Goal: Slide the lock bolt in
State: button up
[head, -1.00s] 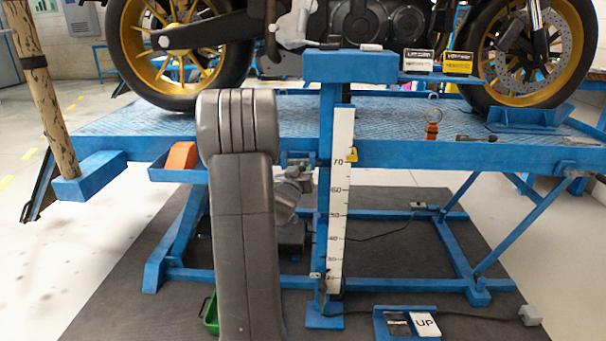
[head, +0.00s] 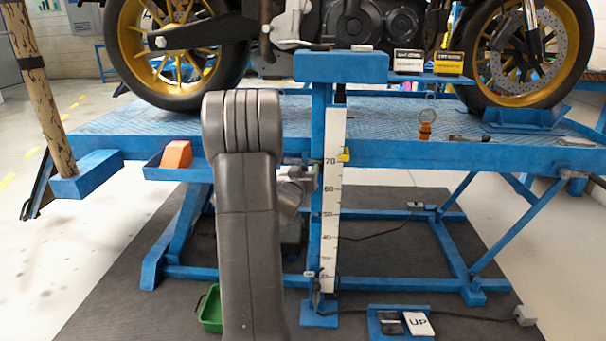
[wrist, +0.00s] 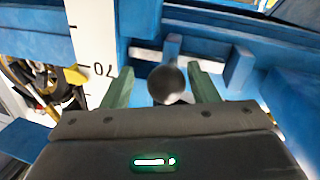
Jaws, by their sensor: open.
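My gripper (wrist: 161,68) is open, with one green finger on each side of the knob. Gaps show between the knob and both fingers, so it is not clamped. In the head view my own arm hides the bolt and most of the gripper.
The blue lift table (head: 400,150) carries a motorcycle. A white scale (head: 332,210) with a yellow pointer (head: 346,155) near 70 stands close right of my wrist; it is left of the fingers in the wrist view (wrist: 95,50). An orange block (head: 176,154) lies in a side tray.

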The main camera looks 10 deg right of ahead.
jog(key=p+v, duration=0.2)
jog(key=v, duration=1.1)
jog(key=shift+s+a, duration=0.2)
jog(key=shift+s, duration=0.15)
jog(key=b+x, duration=0.2)
jog(key=x, duration=1.1)
jog(key=shift+w, duration=0.25)
jog(key=shift+w+d, duration=0.1)
jog(key=shift+w, duration=0.1)
jog(key=shift+a, duration=0.4)
